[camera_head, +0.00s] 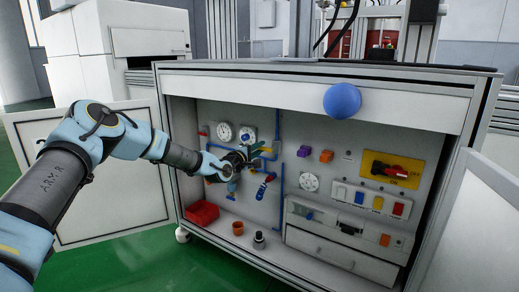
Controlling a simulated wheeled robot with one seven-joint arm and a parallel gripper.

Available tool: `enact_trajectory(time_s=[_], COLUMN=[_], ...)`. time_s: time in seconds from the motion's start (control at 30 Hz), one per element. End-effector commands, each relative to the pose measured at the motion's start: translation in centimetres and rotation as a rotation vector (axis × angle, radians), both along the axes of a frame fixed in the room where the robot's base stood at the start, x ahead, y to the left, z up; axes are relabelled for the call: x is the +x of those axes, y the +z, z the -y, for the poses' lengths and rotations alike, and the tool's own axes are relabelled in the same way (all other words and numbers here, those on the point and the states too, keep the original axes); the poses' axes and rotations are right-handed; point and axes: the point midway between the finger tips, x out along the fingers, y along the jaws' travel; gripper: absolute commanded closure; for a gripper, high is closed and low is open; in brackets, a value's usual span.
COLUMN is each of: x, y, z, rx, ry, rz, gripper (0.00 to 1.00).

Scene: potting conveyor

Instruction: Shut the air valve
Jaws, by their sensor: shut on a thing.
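My gripper (246,155) is inside the open cabinet, up against the blue air pipes on the back panel's left side. Its jaws are shut on what appears to be the handle of the air valve (258,147), a small blue-green part at the fingertips. The gripper hides most of the valve, so the handle's angle cannot be told. Just below and right, a blue fitting with a red part (265,187) hangs on the pipework, apart from the jaws.
Two round gauges (224,132) sit above left of the gripper. A red bin (202,213), an orange cup (238,228) and a dark-topped fitting (259,240) stand on the cabinet floor. A red switch on a yellow plate (370,160) is at right. The cabinet's top rail bears a blue ball (342,100).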

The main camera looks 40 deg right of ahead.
Motion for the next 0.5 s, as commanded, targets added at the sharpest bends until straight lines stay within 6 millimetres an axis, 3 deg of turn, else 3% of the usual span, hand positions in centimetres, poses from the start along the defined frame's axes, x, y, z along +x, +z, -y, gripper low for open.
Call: enact_trajectory(time_s=[0.2, 0.23, 0.5], x=[0.03, 0.03, 0.0], y=[-0.08, -0.08, -0.06], z=[-0.03, -0.03, -0.01], rx=[0.0, 0.0, 0.001], ry=[0.001, 0.001, 0.0], rz=[-0.002, -0.002, -0.001], gripper=[1.0, 0.78, 0.51])
